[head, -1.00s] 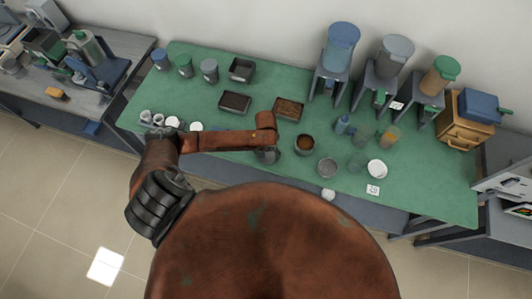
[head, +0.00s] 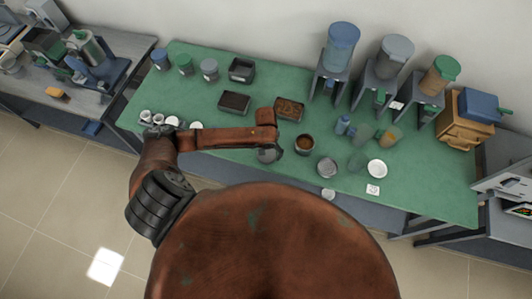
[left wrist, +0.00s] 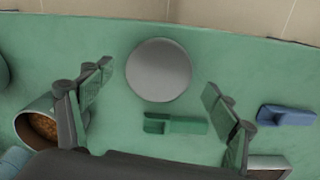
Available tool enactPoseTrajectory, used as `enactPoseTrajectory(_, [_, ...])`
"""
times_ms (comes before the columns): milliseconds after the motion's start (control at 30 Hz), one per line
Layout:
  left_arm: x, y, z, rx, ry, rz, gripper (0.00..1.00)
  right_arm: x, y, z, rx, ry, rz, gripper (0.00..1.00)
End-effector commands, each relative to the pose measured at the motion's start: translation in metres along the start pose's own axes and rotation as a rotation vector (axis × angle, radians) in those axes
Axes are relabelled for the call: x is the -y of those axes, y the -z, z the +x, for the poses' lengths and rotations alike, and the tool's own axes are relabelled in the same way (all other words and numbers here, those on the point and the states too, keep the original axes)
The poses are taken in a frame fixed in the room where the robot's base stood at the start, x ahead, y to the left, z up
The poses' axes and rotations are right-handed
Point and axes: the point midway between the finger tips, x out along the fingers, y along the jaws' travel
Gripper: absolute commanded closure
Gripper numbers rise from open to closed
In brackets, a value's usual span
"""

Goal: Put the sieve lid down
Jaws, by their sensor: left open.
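The sieve lid is a grey round disc (head: 268,156) lying flat on the green table, near its front edge. In the left wrist view the lid (left wrist: 158,70) lies just past the fingertips, with table showing around it. My left gripper (left wrist: 158,84) is open, its two fingers apart to either side with nothing between them. In the head view my left gripper (head: 273,146) is over the lid and partly hidden by my own arm. A grey round sieve-like pan (head: 327,167) stands to the right. My right gripper is not in view.
A cup of brown grains (head: 304,144) stands close to the right of the lid. In the left wrist view a green scoop-like piece (left wrist: 175,125) and a blue piece (left wrist: 285,115) lie nearby. Trays (head: 235,102) stand behind; a white dish (head: 377,169) is further right.

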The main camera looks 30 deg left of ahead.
Motion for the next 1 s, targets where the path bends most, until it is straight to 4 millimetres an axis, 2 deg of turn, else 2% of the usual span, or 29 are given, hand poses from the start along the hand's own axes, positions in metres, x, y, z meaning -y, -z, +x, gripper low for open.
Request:
enactPoseTrajectory(100, [-0.001,0.001,-0.027,-0.004,-0.001,0.003,0.19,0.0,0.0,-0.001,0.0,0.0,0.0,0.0])
enactPoseTrajectory(300, [-0.001,0.001,-0.068,-0.003,-0.001,0.002,0.19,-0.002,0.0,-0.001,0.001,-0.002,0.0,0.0])
enactPoseTrajectory(500, [-0.001,0.001,-0.093,-0.002,-0.001,0.001,0.19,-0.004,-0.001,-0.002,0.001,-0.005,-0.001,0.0])
enactPoseTrajectory(667, [-0.001,0.0,-0.1,0.001,-0.001,0.001,0.19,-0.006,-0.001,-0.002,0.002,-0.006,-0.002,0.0])
enactPoseTrajectory(1000, [-0.001,0.0,-0.1,0.0,-0.001,0.001,0.19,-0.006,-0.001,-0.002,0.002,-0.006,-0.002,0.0])
